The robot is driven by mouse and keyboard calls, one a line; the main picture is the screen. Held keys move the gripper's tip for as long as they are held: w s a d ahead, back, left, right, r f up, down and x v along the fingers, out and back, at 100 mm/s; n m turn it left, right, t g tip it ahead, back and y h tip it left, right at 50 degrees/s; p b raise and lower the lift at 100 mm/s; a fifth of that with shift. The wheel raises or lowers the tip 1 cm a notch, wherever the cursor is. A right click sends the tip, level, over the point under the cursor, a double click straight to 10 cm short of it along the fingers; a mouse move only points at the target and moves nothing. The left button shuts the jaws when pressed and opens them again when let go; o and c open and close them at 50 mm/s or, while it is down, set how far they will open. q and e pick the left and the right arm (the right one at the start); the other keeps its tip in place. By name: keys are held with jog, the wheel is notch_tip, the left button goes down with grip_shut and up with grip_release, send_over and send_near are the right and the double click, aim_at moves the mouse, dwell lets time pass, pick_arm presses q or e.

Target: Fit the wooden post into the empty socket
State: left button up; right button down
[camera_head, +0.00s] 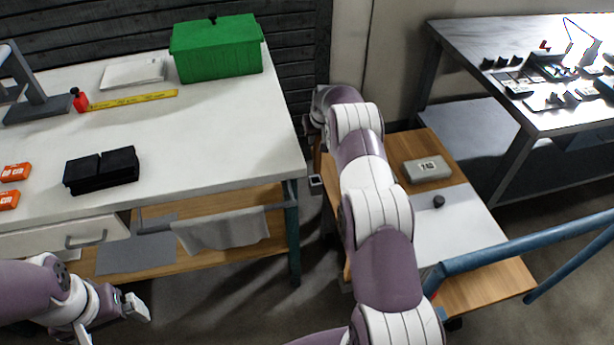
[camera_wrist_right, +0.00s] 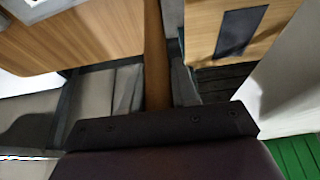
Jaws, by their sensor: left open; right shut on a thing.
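The brown wooden post (camera_wrist_right: 153,32) stands between the fingers of my right gripper (camera_wrist_right: 156,84) in the right wrist view. That gripper is shut on it, and the post runs from between the fingers to the top edge of the picture. In the head view my right arm reaches forward past the table's right edge, and its gripper and the post are hidden. My left gripper (camera_head: 138,308) is open and empty at the lower left, in front of the table drawer. I cannot make out an empty socket in either view.
A low wooden cart (camera_head: 486,288) carries a white board (camera_head: 455,232), a dark knob (camera_head: 438,201) and a grey box (camera_head: 427,170). A blue rail (camera_head: 530,242) crosses its near side. The white table (camera_head: 225,130) holds a green toolbox (camera_head: 216,50) and black boxes (camera_head: 102,170).

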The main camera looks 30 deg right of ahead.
aim_at(316, 158)
jog(key=b+x, duration=0.1)
jog(key=x, duration=0.2)
jog(key=shift+a+f+b, duration=0.15)
jog(key=shift+f+b, duration=0.2)
jog(key=shift+b, duration=0.05)
notch_tip(316, 158, down, 6)
jog(key=b, duration=0.3)
jog(key=shift+s+f+b, duration=0.1)
jog(key=shift+s+b, duration=0.1)
jog(key=shift+b, duration=0.1)
jog(key=shift+f, duration=0.35)
jog(key=shift+r, duration=0.25)
pick_arm(q)
jog(key=f, duration=0.5)
jog(key=shift+w+f, duration=0.3)
pick_arm(e)
jog(key=shift+f, duration=0.1)
jog(key=c, duration=1.3)
grip_release()
jog(key=shift+f, duration=0.15)
jog(key=o, duration=0.5)
jog(key=shift+c, duration=0.2)
